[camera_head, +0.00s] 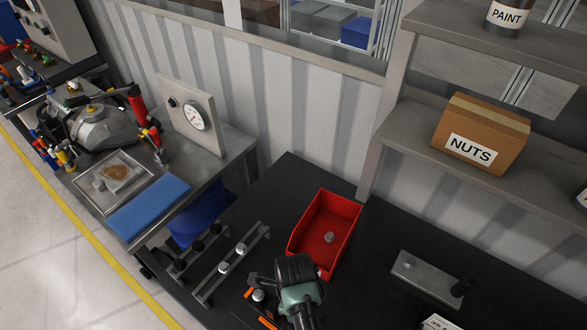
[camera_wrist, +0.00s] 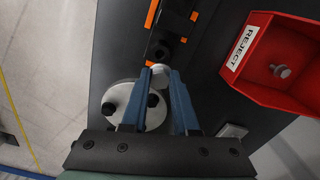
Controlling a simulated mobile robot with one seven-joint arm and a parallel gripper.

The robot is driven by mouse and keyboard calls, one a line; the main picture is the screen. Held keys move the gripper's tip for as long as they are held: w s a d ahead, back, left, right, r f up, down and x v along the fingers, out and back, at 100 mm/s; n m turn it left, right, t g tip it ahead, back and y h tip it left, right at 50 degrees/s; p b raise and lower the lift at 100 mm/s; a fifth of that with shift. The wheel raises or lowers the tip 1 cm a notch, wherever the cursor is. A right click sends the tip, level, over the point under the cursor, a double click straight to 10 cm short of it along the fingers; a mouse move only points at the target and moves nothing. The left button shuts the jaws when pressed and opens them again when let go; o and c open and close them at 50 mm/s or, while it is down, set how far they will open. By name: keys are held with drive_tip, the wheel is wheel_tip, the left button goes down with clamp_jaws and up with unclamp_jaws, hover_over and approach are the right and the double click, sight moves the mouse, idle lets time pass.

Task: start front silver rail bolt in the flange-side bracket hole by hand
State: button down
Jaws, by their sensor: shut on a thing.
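In the wrist view, my gripper (camera_wrist: 160,80) is shut on a small silver bolt (camera_wrist: 160,70), its round head showing between the blue fingertips. The bolt is at the near end of a black bracket (camera_wrist: 165,40) flanked by orange pieces. Its lower end and the bracket hole are hidden, so I cannot tell whether it has entered. A round silver flange (camera_wrist: 122,96) with dark bolts lies left of and partly under the fingers. In the head view, my wrist covers the fingertips; a silver-topped piece (camera_head: 258,295) shows beside it.
A red REJECT bin (camera_head: 318,222) holding one silver bolt (camera_head: 329,237) stands close by. Rails with silver bolts (camera_head: 232,262) lie to the left. A grey plate (camera_head: 425,270) lies to the right. Shelving with a NUTS box (camera_head: 480,135) stands behind. Black bench top between them is clear.

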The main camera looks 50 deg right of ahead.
wheel_tip(320, 180, down, 6)
drive_tip(key=b, duration=0.5)
drive_tip(key=shift+r, duration=0.25)
drive_tip(key=shift+r+n, duration=0.35)
drive_tip(key=shift+n, duration=0.45)
drive_tip(key=n+b, duration=0.1)
drive_tip(key=n, duration=0.1)
drive_tip(key=shift+n, duration=0.4)
drive_tip(key=shift+a+r+n+p, duration=0.1)
drive_tip(key=shift+r+n+p, duration=0.25)
drive_tip(key=shift+n+p, duration=0.2)
drive_tip(key=n+p, duration=0.1)
drive_tip(key=n, duration=0.3)
drive_tip(key=n+p, duration=0.1)
drive_tip(key=n, duration=0.2)
drive_tip(key=shift+s+f, duration=0.1)
drive_tip(key=shift+f, duration=0.05)
drive_tip(key=shift+n, duration=0.45)
drive_tip(key=shift+f, duration=0.15)
